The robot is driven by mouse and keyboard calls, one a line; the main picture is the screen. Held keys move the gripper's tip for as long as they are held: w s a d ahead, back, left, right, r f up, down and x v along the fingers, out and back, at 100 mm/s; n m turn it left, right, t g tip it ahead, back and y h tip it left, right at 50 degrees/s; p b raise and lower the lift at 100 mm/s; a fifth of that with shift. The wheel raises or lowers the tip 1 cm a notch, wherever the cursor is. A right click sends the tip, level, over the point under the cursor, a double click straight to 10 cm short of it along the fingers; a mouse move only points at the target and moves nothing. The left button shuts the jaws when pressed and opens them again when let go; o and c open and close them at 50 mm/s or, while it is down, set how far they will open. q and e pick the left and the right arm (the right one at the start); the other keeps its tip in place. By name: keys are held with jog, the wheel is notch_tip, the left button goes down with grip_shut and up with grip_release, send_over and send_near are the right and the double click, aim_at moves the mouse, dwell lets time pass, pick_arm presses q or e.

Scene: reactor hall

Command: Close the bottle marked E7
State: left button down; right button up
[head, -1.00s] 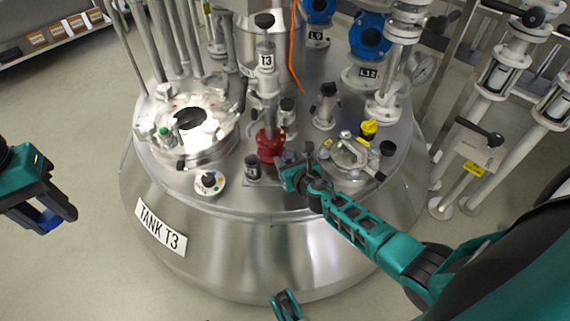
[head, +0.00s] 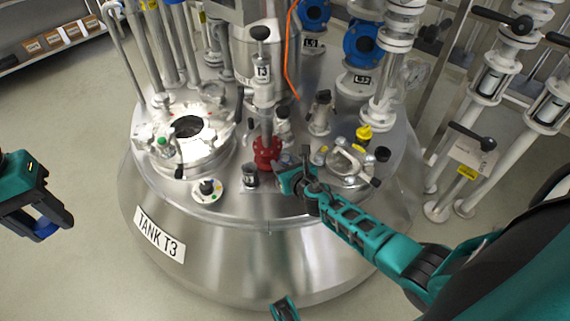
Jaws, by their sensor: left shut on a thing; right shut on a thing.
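No marking E7 can be read in the head view, so I cannot tell which thing is the bottle. A small dark-capped container (head: 250,177) with a pale label stands on the tank lid, left of my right gripper; its label is too small to read. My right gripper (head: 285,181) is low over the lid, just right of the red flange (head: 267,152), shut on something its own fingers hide. My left gripper (head: 52,222) is far left over the floor, away from the tank, shut on a blue thing (head: 45,228) partly hidden by the dark fingers.
Tank T3 (head: 230,255) fills the middle. Its lid carries an open round port (head: 188,128), a valve column marked T3 (head: 263,85), a yellow-topped fitting (head: 363,134) and blue valves (head: 362,45). Pipework stands at right.

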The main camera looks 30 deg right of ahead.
notch_tip(320, 180, up, 18)
jog(key=p, duration=1.5)
jog(key=shift+r, duration=0.15)
jog(key=o, duration=0.7)
jog(key=shift+c, duration=0.2)
grip_shut()
